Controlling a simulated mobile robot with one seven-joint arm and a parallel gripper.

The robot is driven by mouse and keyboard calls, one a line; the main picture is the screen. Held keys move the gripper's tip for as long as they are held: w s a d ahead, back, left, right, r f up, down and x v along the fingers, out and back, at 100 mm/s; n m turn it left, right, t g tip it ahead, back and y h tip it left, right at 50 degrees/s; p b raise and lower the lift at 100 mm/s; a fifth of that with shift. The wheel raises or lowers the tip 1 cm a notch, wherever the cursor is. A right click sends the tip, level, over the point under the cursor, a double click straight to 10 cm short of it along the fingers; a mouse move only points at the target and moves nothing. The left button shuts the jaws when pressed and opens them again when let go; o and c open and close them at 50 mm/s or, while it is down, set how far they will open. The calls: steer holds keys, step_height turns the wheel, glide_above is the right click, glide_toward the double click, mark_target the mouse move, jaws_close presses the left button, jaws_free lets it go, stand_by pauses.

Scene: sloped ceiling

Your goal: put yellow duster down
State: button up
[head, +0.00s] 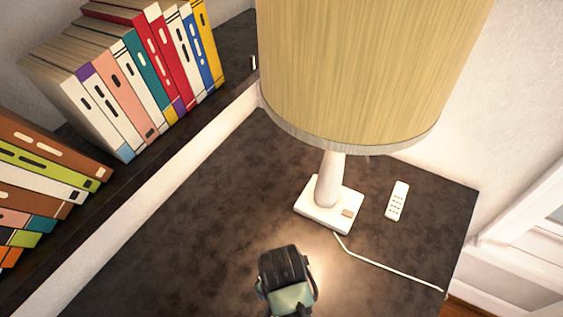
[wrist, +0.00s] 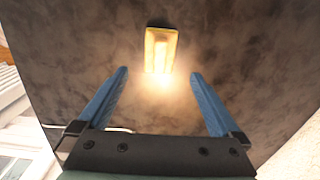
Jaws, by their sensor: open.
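The yellow duster (wrist: 161,45) looks like a small yellow block with a paler middle. In the wrist view it lies on the dark tabletop (wrist: 85,45), beyond my fingertips and near the middle between them. Bright glare covers its near end. My gripper (wrist: 158,75) is open, its two blue fingers spread wide with nothing between them; neither finger touches the duster. In the head view my gripper (head: 285,268) is over the front of the table, seen from above. Its fingertips and the duster are hidden there.
A lamp with a large yellowish shade (head: 365,75) and white base (head: 329,207) stands behind my gripper. A white remote (head: 397,201) and a white cord (head: 388,268) lie to the right. Books (head: 130,75) fill a dark shelf at left. The table's left part is clear.

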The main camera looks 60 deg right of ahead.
steer(key=shift+r, duration=1.55)
